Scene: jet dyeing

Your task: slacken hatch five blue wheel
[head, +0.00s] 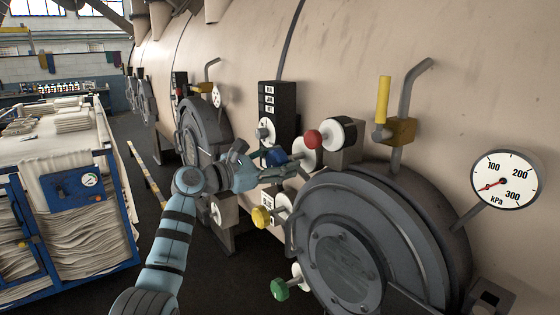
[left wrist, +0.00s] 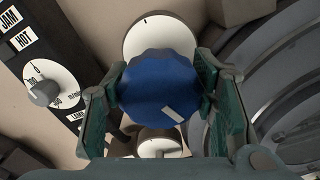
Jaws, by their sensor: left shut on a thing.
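The blue wheel (head: 275,156) is a knob beside the large round hatch (head: 345,255), left of the red knob. My left gripper (head: 287,168) is at it, partly covering it in the head view. In the left wrist view the blue wheel (left wrist: 158,88) sits between the two green fingers of my left gripper (left wrist: 162,78), which is shut on it. A white mark on the wheel's face points to its lower right. A white dial disc (left wrist: 160,35) with a dark tick at its top shows behind the wheel. My right gripper is not in view.
Close around are a red knob (head: 313,139), a yellow knob (head: 261,217), a green knob (head: 279,289) and a yellow-handled lever (head: 383,100). A kPa gauge (head: 507,179) reads below 100. A blue cart of cloth (head: 75,190) stands at left.

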